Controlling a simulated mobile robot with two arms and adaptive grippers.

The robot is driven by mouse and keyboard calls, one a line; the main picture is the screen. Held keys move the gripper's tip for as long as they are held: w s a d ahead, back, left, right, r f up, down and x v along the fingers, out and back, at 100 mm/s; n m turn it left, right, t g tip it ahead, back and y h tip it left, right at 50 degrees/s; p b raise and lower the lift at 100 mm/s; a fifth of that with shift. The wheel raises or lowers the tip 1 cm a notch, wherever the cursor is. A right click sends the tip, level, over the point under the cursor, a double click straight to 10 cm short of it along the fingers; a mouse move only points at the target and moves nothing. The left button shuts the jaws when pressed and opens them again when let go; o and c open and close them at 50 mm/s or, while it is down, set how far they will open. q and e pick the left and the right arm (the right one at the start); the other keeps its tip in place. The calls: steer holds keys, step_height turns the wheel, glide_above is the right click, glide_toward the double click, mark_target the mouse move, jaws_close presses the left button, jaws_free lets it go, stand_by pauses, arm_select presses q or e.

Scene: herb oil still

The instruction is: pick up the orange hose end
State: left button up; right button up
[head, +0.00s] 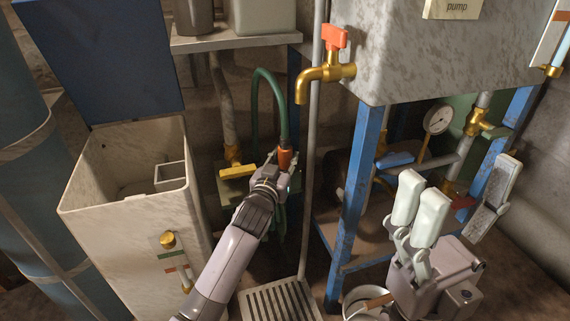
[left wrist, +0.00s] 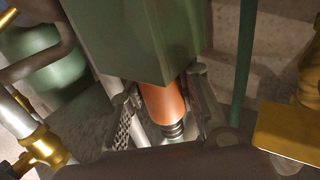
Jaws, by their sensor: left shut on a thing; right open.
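The orange hose end (head: 285,158) sits at the end of a green hose (head: 256,88) that arches up and back down behind it. My left gripper (head: 282,166) is shut on the orange hose end. In the left wrist view the orange hose end (left wrist: 163,104) lies between the two fingers of my left gripper (left wrist: 163,108), with a dark ribbed part at its lower end. My right gripper (head: 420,207) is open and empty at the lower right, in front of the blue stand, its pale fingers pointing up.
A speckled tank with a brass tap (head: 325,73) and red handle hangs above right, on a blue frame (head: 357,190). A grey upright pipe (head: 312,130) stands just right of my left gripper. An open bin (head: 130,225) is at left.

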arm_select(q)
jaws_close()
